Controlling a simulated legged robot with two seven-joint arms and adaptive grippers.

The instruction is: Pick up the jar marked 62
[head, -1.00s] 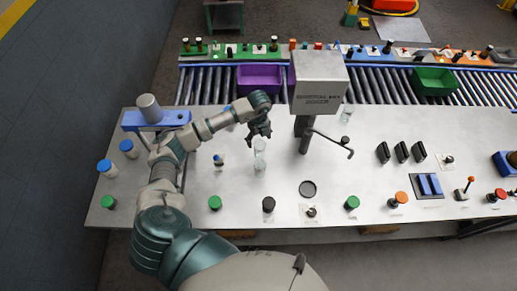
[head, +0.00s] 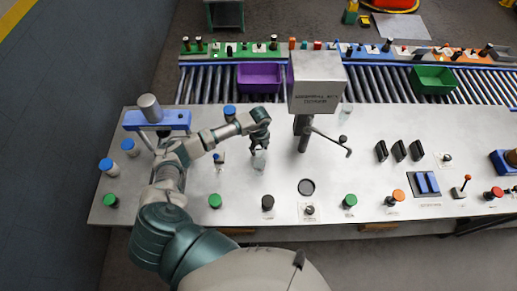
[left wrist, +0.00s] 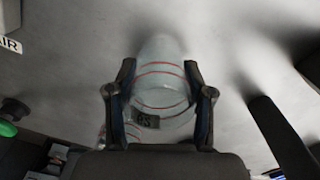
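A clear jar with red rings and a dark label (left wrist: 158,85) stands between the fingers of my left gripper (left wrist: 160,75) in the left wrist view. The label's digits are inverted and too blurred to read surely. The fingers are spread on both sides of the jar; firm contact does not show. In the head view my left gripper (head: 259,146) is low over the table at a clear jar (head: 260,161). Part of another red-ringed clear thing (left wrist: 101,134) shows at the lower left of the wrist view. My right gripper is not in view.
A grey box on a post (head: 317,85) stands just right of my gripper. Another clear jar (head: 346,109) is behind it. Blue-capped jars (head: 106,166) stand at left. Several knobs line the table's front. A roller conveyor with a purple bin (head: 258,77) runs behind.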

